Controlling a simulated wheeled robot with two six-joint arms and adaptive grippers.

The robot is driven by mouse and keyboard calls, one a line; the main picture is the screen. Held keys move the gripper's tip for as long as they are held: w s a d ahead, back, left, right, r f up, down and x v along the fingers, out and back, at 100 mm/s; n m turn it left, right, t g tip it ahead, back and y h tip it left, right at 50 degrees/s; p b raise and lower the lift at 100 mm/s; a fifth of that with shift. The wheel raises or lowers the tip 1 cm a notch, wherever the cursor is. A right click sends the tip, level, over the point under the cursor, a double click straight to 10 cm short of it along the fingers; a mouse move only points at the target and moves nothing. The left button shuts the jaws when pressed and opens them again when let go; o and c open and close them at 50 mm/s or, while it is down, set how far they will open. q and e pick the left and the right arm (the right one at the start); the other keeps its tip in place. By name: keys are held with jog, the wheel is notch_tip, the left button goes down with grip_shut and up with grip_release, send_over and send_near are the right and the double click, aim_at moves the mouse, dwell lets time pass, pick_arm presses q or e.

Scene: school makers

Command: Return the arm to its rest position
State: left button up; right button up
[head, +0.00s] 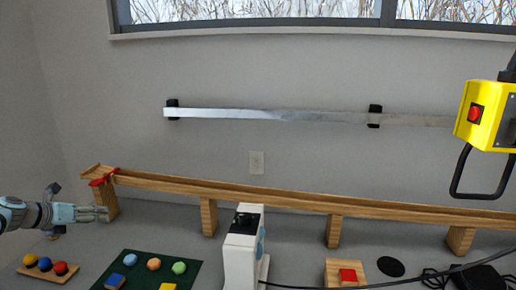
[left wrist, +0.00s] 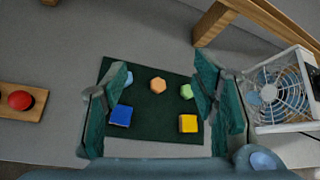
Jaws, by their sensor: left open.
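My left gripper (head: 95,214) comes in from the left in the head view, level above the table near the left end of the wooden ramp. Its two teal fingers also show in the left wrist view (left wrist: 160,105), spread apart with nothing between them. Beyond and below the fingers lies a dark green mat (left wrist: 150,140) with coloured blocks. It also shows in the head view (head: 190,271). My right gripper is not in either view.
A wooden ramp (head: 290,196) on posts runs along the back. A white fan (head: 240,262) stands mid-table. A wooden holder with balls (head: 35,273) is at front left. A red button on a wooden block (head: 348,275) is right. A yellow control box (head: 480,112) hangs at upper right.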

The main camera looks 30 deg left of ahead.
pick_arm(q)
jog(key=s+a+f+n+g+y, duration=0.2)
jog(key=s+a+f+n+y, duration=0.4)
jog(key=s+a+f+n, duration=0.5)
jog(key=s+d+f+n+g, duration=0.3)
jog(key=s+d+f+n, duration=0.15)
jog(key=s+f, duration=0.5)
jog(key=s+d+f+n+g, duration=0.25)
jog(key=s+f+n, duration=0.35)
jog(key=s+f, duration=0.4)
jog(key=s+d+f+n+g+h, duration=0.1)
jog(key=s+d+f+n, duration=0.25)
jog(key=d+f, duration=0.65)
jog(key=s+d+f+n+g+h, duration=0.15)
jog(key=s+d+f, duration=0.25)
jog(key=d+f, duration=0.6)
jog(key=w+d+f+n+h, duration=0.1)
jog(key=d+f+h, duration=0.1)
jog(key=d, duration=1.2)
jog(key=w+d+f+n+h, duration=0.1)
jog(key=d+f, duration=0.3)
jog(key=d, duration=1.1)
jog(key=shift+w+d+n+h, duration=0.3)
jog(key=shift+w+n+h, duration=0.05)
jog(key=shift+h, duration=0.3)
